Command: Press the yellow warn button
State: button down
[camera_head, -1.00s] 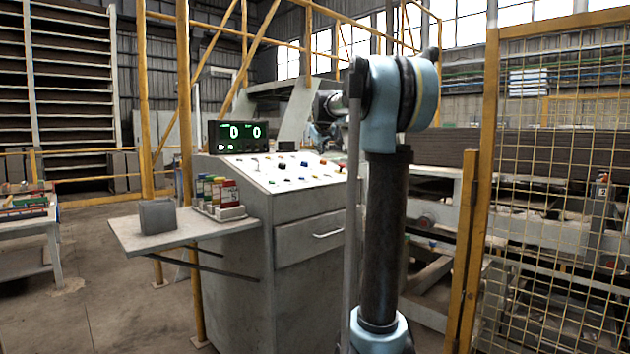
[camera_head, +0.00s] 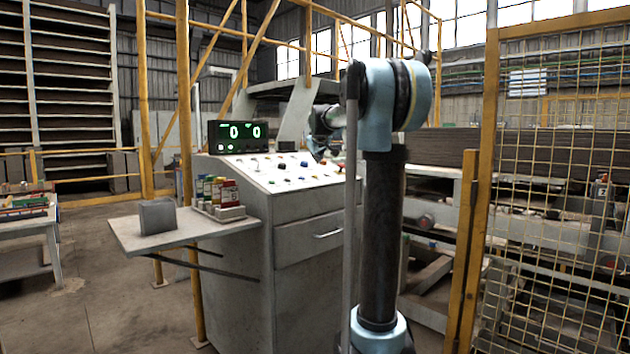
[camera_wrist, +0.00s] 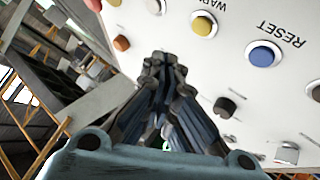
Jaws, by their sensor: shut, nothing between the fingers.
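The yellow warn button (camera_wrist: 203,25) has a pale ring and sits near the top of the wrist view, beside a partly cut off "WARN" label. My gripper (camera_wrist: 164,62) is shut and empty, its fingertips below and left of this button in the picture. I see no contact with the button, but the exact gap is hard to judge. In the head view my gripper (camera_head: 319,155) hangs over the right part of the control panel (camera_head: 262,178); the warn button is too small to pick out there.
A blue RESET button (camera_wrist: 263,54) lies right of the warn button. An orange-brown button (camera_wrist: 121,43) and a dark knob (camera_wrist: 225,106) are also close. A display (camera_head: 238,136) stands at the panel's back left. A yellow mesh fence (camera_head: 560,190) is at right.

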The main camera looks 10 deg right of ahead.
aim_at(315, 176)
jog(key=shift+w+a+f, duration=0.1)
jog(key=shift+w+f, duration=0.05)
jog(key=shift+f, duration=0.55)
jog(key=shift+w+a+f, duration=0.1)
jog(key=shift+w+f, duration=0.05)
jog(key=shift+f, duration=0.5)
jog(key=shift+w+a+f, duration=0.1)
jog(key=shift+w+f, duration=0.05)
jog(key=shift+f, duration=0.55)
jog(key=shift+w+a+f, duration=0.1)
jog(key=shift+a+f, duration=0.05)
jog(key=shift+f, duration=0.55)
dwell(0.7)
jog(key=shift+r, duration=0.8)
jog(key=shift+s+d+r, duration=0.2)
jog(key=shift+s+r, duration=0.05)
jog(key=shift+r, duration=0.55)
jog(key=shift+s+d+r, duration=0.15)
jog(key=shift+s+r, duration=0.05)
jog(key=shift+r, duration=0.6)
jog(key=shift+s+d+r, duration=0.2)
jog(key=shift+s+r, duration=0.05)
jog(key=shift+r, duration=0.55)
